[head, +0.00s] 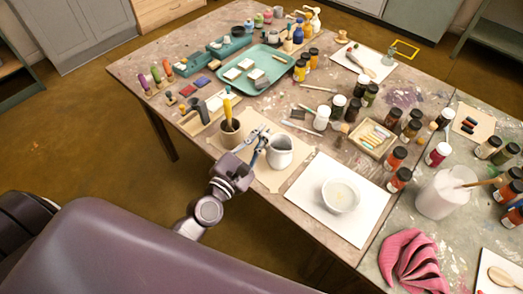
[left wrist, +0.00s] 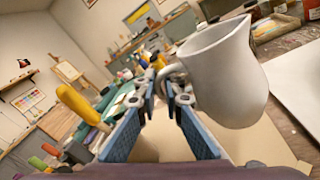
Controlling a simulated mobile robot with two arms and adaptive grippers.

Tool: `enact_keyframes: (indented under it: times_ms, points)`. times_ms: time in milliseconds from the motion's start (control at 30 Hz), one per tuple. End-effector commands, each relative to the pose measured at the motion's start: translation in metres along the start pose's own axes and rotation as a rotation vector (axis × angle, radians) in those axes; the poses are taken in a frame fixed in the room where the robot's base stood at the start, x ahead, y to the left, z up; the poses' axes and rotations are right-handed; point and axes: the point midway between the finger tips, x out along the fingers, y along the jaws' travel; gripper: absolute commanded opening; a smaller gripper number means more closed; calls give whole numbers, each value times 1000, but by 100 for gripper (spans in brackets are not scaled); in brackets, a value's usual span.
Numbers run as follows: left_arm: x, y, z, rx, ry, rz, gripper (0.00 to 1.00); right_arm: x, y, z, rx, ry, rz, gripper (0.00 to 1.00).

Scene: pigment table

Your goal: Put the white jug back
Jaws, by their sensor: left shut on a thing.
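The white jug (head: 279,156) is at the brown paper sheet (head: 293,183) near the table's front edge; it also shows large in the left wrist view (left wrist: 225,75). My left gripper (head: 262,139) is on the jug's left side, shut on its handle (left wrist: 170,72). The fingers (left wrist: 163,88) show in the left wrist view, with the jug's body to their right. The jug looks about upright in the head view. I cannot tell whether its base touches the paper. My right gripper is not in view.
A dark cup (head: 229,133) with a yellow-handled tool stands just left of my left gripper. A white bowl (head: 341,196) sits on a white sheet (head: 330,222) to the right. Several jars crowd the table behind. A teal tray (head: 272,62) lies farther back.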

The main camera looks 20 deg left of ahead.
Motion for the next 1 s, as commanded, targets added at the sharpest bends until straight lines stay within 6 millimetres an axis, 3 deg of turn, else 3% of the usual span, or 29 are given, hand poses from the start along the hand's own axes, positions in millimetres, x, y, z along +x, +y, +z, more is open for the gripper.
enact_keyframes:
  times_ms: [167,400,867,900,1000]
  points:
    - [1,-6,-10,-1,-3,2,0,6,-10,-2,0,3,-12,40]
    - [1,-23,-39,0,-2,2,0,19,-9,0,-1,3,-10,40]
    - [1,-26,-46,-2,-3,3,0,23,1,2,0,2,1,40]
    - [0,-26,-45,-1,-1,1,12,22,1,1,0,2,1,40]
    - [0,-26,-45,-1,-1,1,23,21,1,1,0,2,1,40]
